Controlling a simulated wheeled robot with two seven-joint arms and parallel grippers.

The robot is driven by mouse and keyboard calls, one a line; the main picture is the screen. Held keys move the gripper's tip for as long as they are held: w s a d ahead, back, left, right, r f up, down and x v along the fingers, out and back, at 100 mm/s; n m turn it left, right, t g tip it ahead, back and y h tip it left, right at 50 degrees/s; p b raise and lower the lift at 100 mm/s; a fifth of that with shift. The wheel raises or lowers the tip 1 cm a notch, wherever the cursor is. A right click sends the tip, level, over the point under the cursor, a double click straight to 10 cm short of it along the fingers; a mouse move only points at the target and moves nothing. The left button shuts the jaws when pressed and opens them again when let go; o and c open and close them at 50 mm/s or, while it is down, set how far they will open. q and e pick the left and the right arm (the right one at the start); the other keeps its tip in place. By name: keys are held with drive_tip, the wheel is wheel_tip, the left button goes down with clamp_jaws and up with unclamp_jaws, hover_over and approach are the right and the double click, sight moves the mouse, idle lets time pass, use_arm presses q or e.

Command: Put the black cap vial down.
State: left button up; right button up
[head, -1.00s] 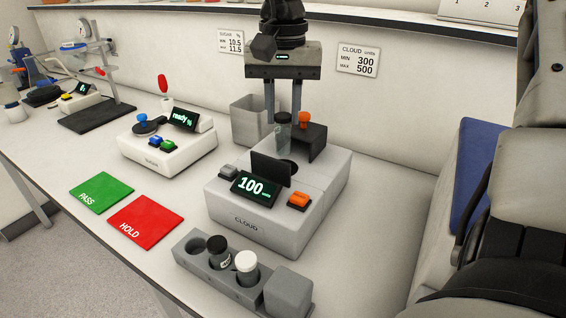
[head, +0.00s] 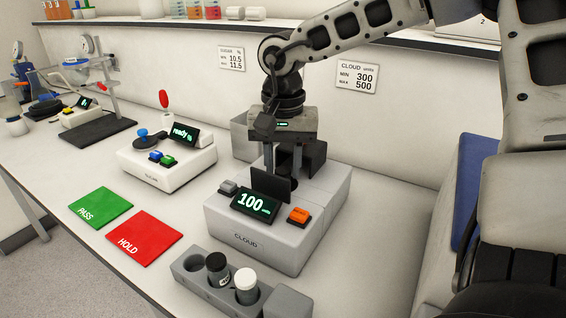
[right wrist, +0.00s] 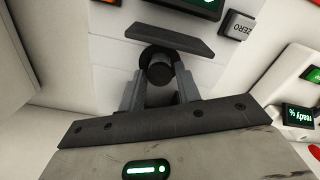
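My right gripper (head: 283,172) points down over the CLOUD meter (head: 265,238), behind its dark upright plate. In the right wrist view its two fingers (right wrist: 158,78) close in on either side of a dark round cap (right wrist: 158,68), which I take for the black cap vial. The fingers look shut on it. The vial's body is hidden below the cap and behind the plate, so I cannot tell whether its base touches the well. Another black-topped vial (head: 217,265) stands in the grey rack (head: 228,300). My left gripper is not in view.
A white-capped vial (head: 246,284) stands in the rack, whose left hole is empty. The CLOUD display (head: 254,205) reads 100. Green PASS (head: 101,207) and red HOLD (head: 144,237) pads lie left of it. The SUGAR meter (head: 165,165) stands behind them.

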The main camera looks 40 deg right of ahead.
drive_tip(key=shift+o, duration=0.9)
drive_tip(key=shift+r, duration=0.1)
drive_tip(key=shift+r+p, duration=0.3)
wheel_tip(320, 180, up, 12)
drive_tip(key=shift+f, duration=0.15)
hover_over(283, 169)
drive_tip(key=shift+f, duration=4.3)
